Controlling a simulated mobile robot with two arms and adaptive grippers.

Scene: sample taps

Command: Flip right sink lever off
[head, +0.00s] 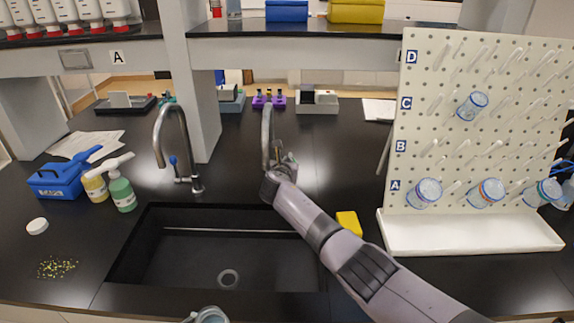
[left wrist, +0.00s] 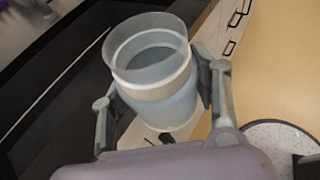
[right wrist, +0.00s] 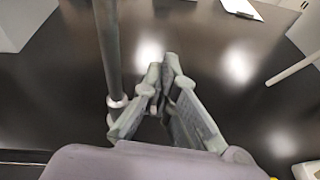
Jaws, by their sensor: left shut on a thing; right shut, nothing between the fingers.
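The right sink tap (head: 267,130) is a grey gooseneck behind the sink. Its post (right wrist: 108,50) also shows in the right wrist view, just left of my right gripper (right wrist: 163,75). That gripper is shut and empty, and in the head view it is at the base of the tap. I cannot make out the right lever; the gripper and arm cover that area. The left tap (head: 172,140) has a blue-tipped lever (head: 174,161) on its left side. My left gripper (left wrist: 155,85) is shut on a translucent cup (left wrist: 152,75), held upright but slightly tilted.
The black sink (head: 190,262) lies in front of the taps. A white pegboard (head: 450,140) with hanging jars stands at right. Bottles (head: 121,190) and a blue carrier (head: 56,184) are at left.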

